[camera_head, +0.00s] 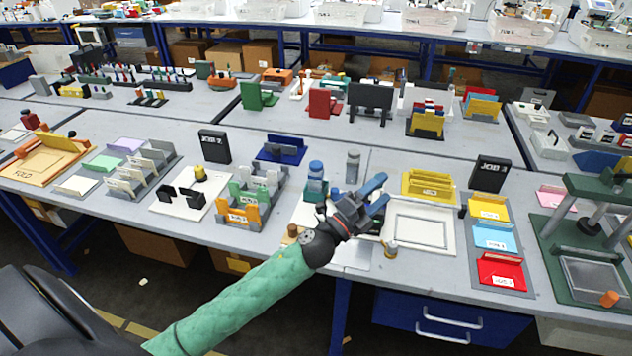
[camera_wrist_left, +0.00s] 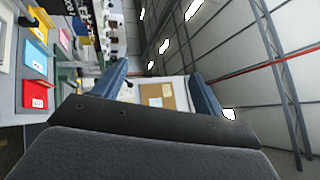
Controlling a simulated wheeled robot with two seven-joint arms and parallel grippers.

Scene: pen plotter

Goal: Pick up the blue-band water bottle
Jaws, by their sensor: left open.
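A small upright bottle-like object with a blue top (camera_head: 316,169) stands on the bench just left of my left gripper. A grey bottle-like object (camera_head: 353,166) stands behind the gripper. I cannot tell for sure which of them is the blue-band water bottle, as any band is too small to make out. My left gripper (camera_head: 381,191) is open and empty above the bench, its blue fingers pointing up to the right. In the left wrist view the spread fingers (camera_wrist_left: 156,78) have nothing between them. My right gripper is not in view.
A white framed tray (camera_head: 455,232) and a yellow rack (camera_head: 430,184) lie right of the gripper. Orange and green holders (camera_head: 240,214) stand to its left. A green press-like frame (camera_head: 600,190) stands far right.

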